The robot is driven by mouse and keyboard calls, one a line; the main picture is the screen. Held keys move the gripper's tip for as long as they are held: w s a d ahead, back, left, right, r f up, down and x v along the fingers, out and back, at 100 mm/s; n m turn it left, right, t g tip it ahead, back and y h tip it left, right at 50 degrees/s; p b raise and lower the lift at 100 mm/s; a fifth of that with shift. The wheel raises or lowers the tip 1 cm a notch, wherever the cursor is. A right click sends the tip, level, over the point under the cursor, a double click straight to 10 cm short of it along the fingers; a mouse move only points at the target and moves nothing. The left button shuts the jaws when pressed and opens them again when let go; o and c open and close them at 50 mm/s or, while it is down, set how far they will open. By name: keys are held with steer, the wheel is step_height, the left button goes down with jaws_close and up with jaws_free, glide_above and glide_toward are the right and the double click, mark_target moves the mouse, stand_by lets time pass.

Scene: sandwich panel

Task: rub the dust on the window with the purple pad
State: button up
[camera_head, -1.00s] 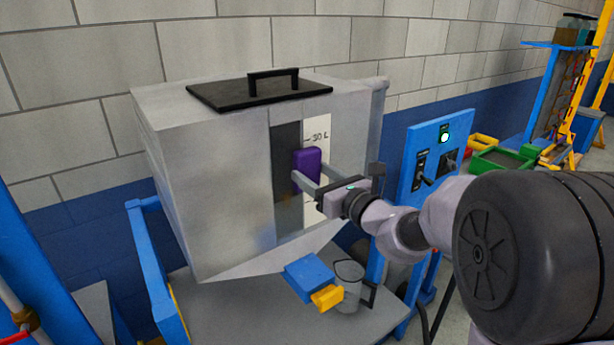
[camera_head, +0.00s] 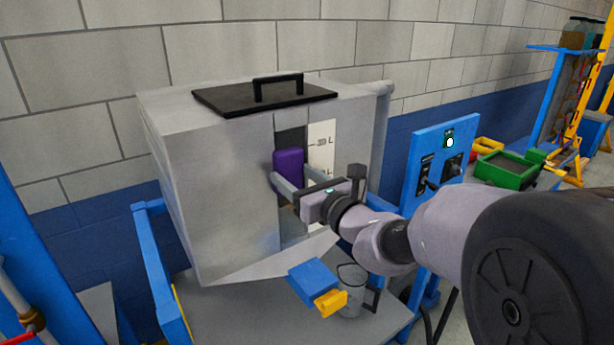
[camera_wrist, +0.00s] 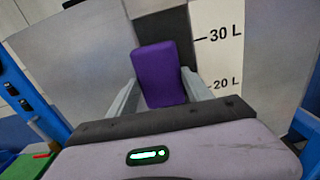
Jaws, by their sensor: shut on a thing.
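The purple pad (camera_head: 288,168) is held between the fingers of my gripper (camera_head: 287,187), up at the front of the grey tank. In the wrist view the pad (camera_wrist: 160,74) stands upright between my two fingers. The window (camera_head: 291,140) is a dark vertical strip in the tank's front. The pad covers its middle part, and I cannot tell whether it touches the glass. The window also shows above the pad in the wrist view (camera_wrist: 165,25). No dust can be made out clearly on the part that shows.
A white scale (camera_head: 321,140) marked 30 L and 20 L runs beside the window. A black lid (camera_head: 225,98) with a handle lies on the tank (camera_head: 215,190). A blue block with a yellow end (camera_head: 312,280) and a clear jug (camera_head: 351,290) are below. A blue control panel (camera_head: 425,195) stands right.

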steer(key=shift+s+a, duration=0.55)
steer(key=shift+a, duration=0.2)
steer(key=shift+b+v, duration=0.4)
steer(key=shift+v, duration=2.6)
steer(key=v, duration=0.3)
steer(key=shift+w, duration=0.1)
